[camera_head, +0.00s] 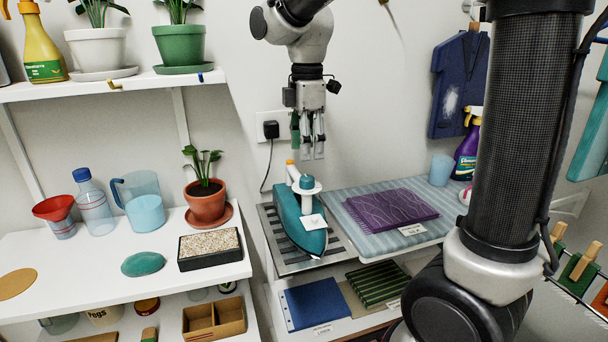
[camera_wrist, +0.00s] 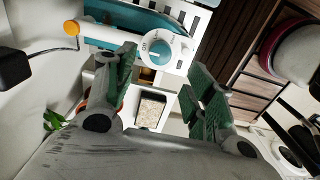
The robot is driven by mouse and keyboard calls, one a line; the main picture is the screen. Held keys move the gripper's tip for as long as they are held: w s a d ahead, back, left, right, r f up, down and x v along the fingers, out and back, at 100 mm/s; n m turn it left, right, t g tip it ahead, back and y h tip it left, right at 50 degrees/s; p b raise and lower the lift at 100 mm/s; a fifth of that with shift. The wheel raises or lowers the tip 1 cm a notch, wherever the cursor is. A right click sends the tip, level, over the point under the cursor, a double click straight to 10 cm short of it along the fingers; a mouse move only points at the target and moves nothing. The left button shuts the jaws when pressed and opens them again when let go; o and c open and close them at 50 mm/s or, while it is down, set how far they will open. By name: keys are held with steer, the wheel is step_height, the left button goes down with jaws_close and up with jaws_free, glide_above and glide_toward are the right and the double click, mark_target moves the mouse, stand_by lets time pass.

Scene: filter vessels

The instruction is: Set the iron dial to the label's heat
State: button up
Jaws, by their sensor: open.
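The teal iron (camera_head: 288,217) lies on a slotted metal rest in the head view. In the wrist view the dial (camera_wrist: 157,49) faces me, with a white ring reading "Off" and other marks too small to read. A folded purple cloth (camera_head: 390,208) on the striped board has a small white label (camera_head: 412,229), unreadable here. My gripper (camera_head: 308,150) is open and empty above the dial; its green fingers (camera_wrist: 163,72) stand apart, the dial between and beyond them.
A wall plug (camera_head: 271,130) and its cord are left of my gripper. The striped ironing board (camera_head: 350,218) is right of the iron. A potted plant (camera_head: 207,202) and gravel tray (camera_head: 210,248) stand on the left shelf. A blue cup (camera_head: 441,170) stands behind the cloth.

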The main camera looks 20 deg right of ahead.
mark_target(307, 177)
step_height(307, 177, down, 8)
steer(key=shift+r, duration=0.1)
stand_by(0.4)
steer(key=c, duration=1)
